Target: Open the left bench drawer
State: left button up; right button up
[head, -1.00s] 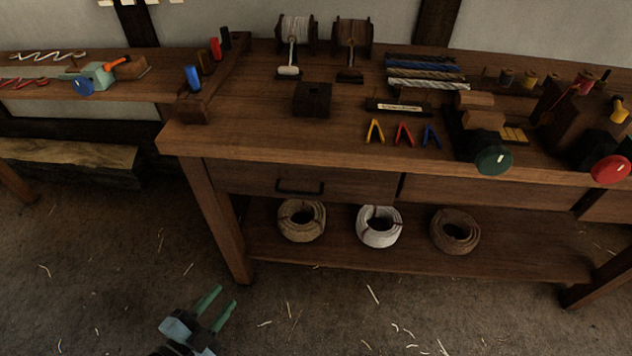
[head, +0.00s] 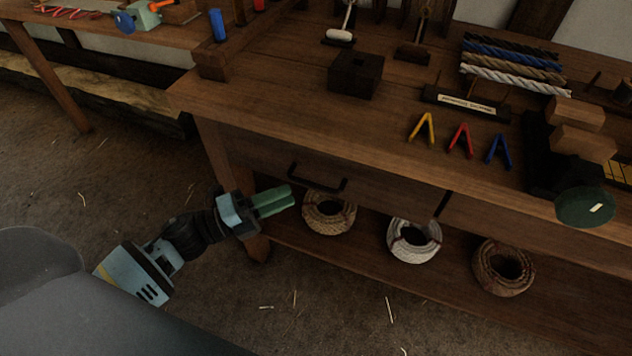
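The left bench drawer (head: 365,190) is under the workbench top at its left part. Its front looks flush with the bench, so it appears closed. A dark bar handle (head: 318,184) is on the drawer front. My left gripper (head: 292,197) is in front of the bench's left leg, below and left of the handle, and looks apart from it. Its two green fingers point right towards the drawer and appear close together; the gap between them is hard to judge from this angle. Nothing shows between them. My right gripper is not in view.
The shelf below the drawer holds a tan rope coil (head: 329,212), a white coil (head: 414,241) and a brown coil (head: 503,267). The bench top (head: 265,105) overhangs the drawer. The front left leg (head: 213,150) is close to my gripper. Open floor lies in front.

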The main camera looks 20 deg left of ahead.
aim_at(314, 183)
pick_arm(q)
jog(key=x, duration=0.7)
jog(key=shift+w+d, duration=0.2)
jog(key=shift+c, duration=0.2)
grip_shut()
